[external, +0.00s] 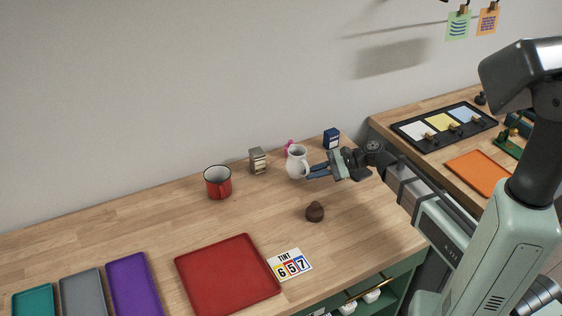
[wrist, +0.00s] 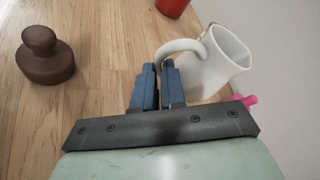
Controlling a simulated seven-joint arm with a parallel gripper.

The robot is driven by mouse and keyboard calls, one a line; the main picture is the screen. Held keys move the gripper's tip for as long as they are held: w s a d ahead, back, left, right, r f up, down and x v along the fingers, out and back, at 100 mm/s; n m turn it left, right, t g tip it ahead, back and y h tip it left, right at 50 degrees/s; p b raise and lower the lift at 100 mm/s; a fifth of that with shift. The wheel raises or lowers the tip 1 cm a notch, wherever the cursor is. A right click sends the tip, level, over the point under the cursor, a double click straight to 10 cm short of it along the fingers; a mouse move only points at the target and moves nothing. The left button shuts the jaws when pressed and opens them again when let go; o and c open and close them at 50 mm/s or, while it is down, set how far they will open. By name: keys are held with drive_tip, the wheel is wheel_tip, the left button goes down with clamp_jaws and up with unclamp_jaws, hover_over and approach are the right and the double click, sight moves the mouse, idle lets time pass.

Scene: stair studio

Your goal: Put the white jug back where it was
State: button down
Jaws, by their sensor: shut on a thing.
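The white jug (external: 297,162) is near the back of the wooden table in the external view, close to the wall. It also shows in the wrist view (wrist: 215,65), with its open mouth at the upper right and its handle toward my gripper. My gripper (external: 312,172) reaches in from the right. In the wrist view its blue fingers (wrist: 163,72) are shut on the jug's handle. I cannot tell whether the jug's base touches the table.
A pink object (external: 289,147) is right behind the jug. A dark blue box (external: 331,138), a grey box (external: 258,161) and a red mug (external: 218,182) are nearby. A brown knobbed object (external: 315,212) stands in front. A red tray (external: 228,278) lies nearer; bare tabletop (external: 130,225) extends left.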

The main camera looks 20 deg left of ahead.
drive_tip(key=shift+f, duration=0.75)
drive_tip(key=shift+f, duration=0.2)
drive_tip(key=c, duration=1.2)
unclamp_jaws()
drive_tip(key=shift+r, duration=0.15)
drive_tip(key=shift+w+d+r, duration=0.1)
drive_tip(key=shift+d, duration=0.15)
drive_tip(key=v, duration=1.1)
drive_tip(key=shift+d+r, duration=0.15)
drive_tip(key=shift+d, duration=0.1)
drive_tip(key=shift+w, duration=0.1)
